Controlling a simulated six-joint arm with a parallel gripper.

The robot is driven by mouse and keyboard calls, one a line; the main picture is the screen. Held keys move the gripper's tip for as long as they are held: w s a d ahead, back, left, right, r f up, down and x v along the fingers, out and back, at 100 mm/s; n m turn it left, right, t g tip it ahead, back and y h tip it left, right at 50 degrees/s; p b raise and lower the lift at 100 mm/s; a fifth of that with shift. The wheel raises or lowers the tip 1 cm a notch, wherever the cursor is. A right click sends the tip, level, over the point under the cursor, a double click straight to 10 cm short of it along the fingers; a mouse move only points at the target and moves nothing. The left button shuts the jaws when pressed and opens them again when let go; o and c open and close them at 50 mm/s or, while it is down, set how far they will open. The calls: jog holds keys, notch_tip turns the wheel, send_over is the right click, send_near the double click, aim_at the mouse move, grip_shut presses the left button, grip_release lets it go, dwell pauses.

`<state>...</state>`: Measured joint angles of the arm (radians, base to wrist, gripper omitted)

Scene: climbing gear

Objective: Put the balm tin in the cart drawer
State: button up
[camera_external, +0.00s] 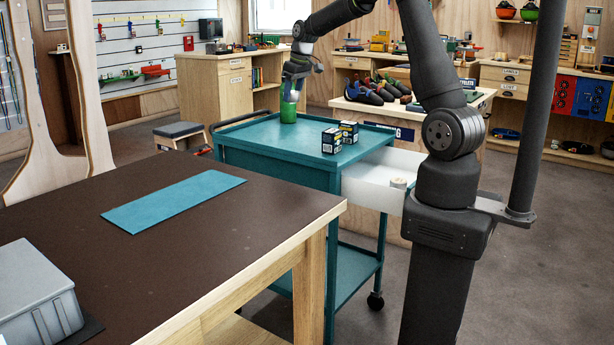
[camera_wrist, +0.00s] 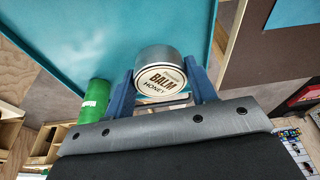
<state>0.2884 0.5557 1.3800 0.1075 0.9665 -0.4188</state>
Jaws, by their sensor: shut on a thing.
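My gripper (camera_external: 291,88) is above the far end of the teal cart top, by a green can. In the wrist view my gripper's blue fingers (camera_wrist: 160,88) are shut on the balm tin (camera_wrist: 161,78), a round silver tin with a pale "BALM HONEY" label facing the camera. In the external view the tin is small and hard to make out at the fingertips. The cart drawer (camera_external: 362,190) is pulled out at the cart's right side, with a white inside.
The green can (camera_external: 288,113) stands on the cart top (camera_external: 262,140); it also shows in the wrist view (camera_wrist: 94,98). Two dark boxes (camera_external: 332,140) (camera_external: 349,131) stand near the drawer side. A brown table with a teal mat (camera_external: 174,200) and a grey bin (camera_external: 35,295) is in front.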

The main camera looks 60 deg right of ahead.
jog(key=s+d+m, duration=0.2)
jog(key=s+d, duration=0.4)
jog(key=d, duration=0.1)
jog(key=m+g+h, duration=0.1)
jog(key=m+h, duration=0.2)
jog(key=m, duration=0.7)
send_over(411, 180)
notch_tip(411, 180, down, 2)
jog(key=shift+s+a+f, duration=0.1)
jog(key=shift+s+f, duration=0.05)
jog(key=shift+f, duration=6)
jog(key=shift+s+a+f, duration=0.1)
jog(key=shift+f, duration=6.05)
jog(key=o, duration=1)
jog(key=shift+r, duration=0.1)
